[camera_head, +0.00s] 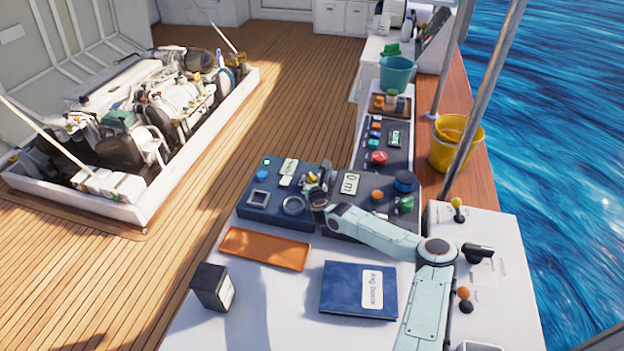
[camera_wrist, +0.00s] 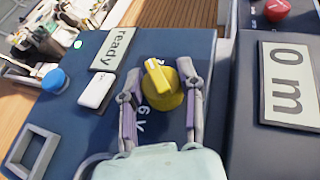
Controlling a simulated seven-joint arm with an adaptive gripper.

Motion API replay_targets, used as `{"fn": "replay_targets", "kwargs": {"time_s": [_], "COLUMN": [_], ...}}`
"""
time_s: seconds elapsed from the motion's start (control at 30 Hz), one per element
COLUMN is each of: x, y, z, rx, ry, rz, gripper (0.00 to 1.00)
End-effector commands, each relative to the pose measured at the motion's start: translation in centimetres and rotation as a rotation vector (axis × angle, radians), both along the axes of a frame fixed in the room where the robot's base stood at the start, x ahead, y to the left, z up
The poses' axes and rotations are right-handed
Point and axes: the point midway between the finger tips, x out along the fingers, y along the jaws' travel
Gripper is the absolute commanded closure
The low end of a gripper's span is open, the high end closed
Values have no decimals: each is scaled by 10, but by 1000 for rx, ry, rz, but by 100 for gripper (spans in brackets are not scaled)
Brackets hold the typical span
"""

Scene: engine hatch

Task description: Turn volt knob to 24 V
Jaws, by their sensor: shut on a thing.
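The yellow volt knob (camera_wrist: 165,95) stands on the dark blue panel (camera_wrist: 92,133), with a raised, lighter yellow pointer bar on top. My gripper (camera_wrist: 160,80) has one finger on each side of the knob and is shut on it. The bar's far end tilts to the upper left in the wrist view. A label that looks like "6 V" shows just below the knob, partly hidden by my gripper. No 24 V mark can be made out. In the head view, the knob (camera_head: 312,178) is small beside my gripper (camera_head: 318,186).
The same panel carries a "ready" display (camera_wrist: 114,49), a white switch (camera_wrist: 97,90), a blue button (camera_wrist: 55,81) and a lit green lamp (camera_wrist: 78,44). A "0 m" display (camera_wrist: 287,82) is on the right. An orange tray (camera_head: 265,249) and blue book (camera_head: 343,289) lie nearby.

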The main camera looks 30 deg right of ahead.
Motion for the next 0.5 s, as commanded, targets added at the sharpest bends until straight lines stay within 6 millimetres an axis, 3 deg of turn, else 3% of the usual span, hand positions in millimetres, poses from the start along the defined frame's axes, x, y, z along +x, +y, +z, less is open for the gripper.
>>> {"fn": "replay_targets", "kwargs": {"time_s": [0.5], "x": [1], "y": [1], "z": [0], "rx": [2], "ry": [0], "rz": [-87], "gripper": [100]}}
